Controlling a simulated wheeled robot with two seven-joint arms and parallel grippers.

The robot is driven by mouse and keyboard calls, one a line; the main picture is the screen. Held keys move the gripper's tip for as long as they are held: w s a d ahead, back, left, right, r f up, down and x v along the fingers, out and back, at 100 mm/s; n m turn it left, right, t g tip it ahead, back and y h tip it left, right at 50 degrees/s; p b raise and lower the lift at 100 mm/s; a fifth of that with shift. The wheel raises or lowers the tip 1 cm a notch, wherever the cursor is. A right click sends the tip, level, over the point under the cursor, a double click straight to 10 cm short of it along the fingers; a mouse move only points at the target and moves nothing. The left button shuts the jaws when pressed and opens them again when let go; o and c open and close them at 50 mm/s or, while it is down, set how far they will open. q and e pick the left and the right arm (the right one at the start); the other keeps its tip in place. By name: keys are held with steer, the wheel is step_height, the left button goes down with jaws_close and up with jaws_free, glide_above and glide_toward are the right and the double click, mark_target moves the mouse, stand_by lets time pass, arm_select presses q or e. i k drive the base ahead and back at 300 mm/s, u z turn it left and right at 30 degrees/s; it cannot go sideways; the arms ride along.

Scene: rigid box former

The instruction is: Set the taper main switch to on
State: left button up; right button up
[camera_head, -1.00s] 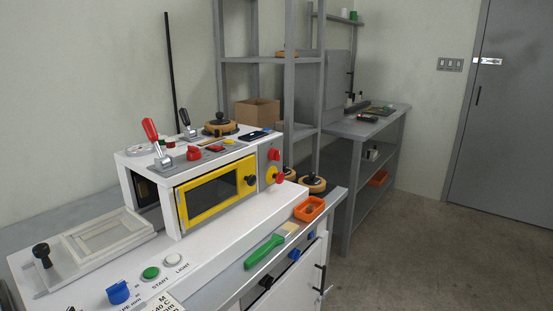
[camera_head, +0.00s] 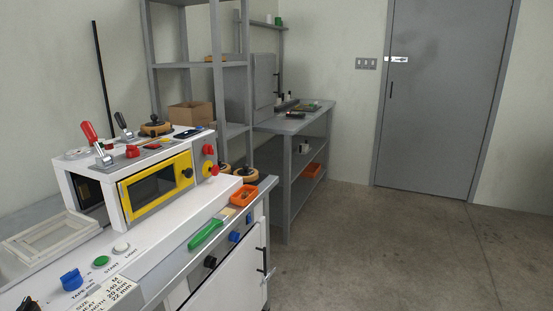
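A white box-forming machine (camera_head: 115,216) with a yellow-framed window (camera_head: 158,187) stands on the bench at left. No control readable as the taper main switch shows, so I cannot tell which it is. A blue knob (camera_head: 71,279) by the lettering "TAPE mm" sits on the white front ledge, beside a green START button (camera_head: 101,261) and a white LIGHT button (camera_head: 121,247). Red knobs (camera_head: 208,150) are on the machine's right end. A black knob (camera_head: 210,262) and a blue knob (camera_head: 234,236) are on the bench front.
A green-handled tool (camera_head: 206,234) and an orange tray (camera_head: 243,195) lie along the bench edge. A grey shelf rack (camera_head: 197,64) and a grey workbench (camera_head: 297,124) stand behind. Open concrete floor (camera_head: 370,250) lies at right, before a grey door (camera_head: 435,95).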

mark_target(207, 149)
steer(key=z, duration=0.5)
steer(key=k, duration=0.75)
steer(key=z, duration=0.35)
steer(key=i, duration=1.9)
steer(key=u, duration=1.1)
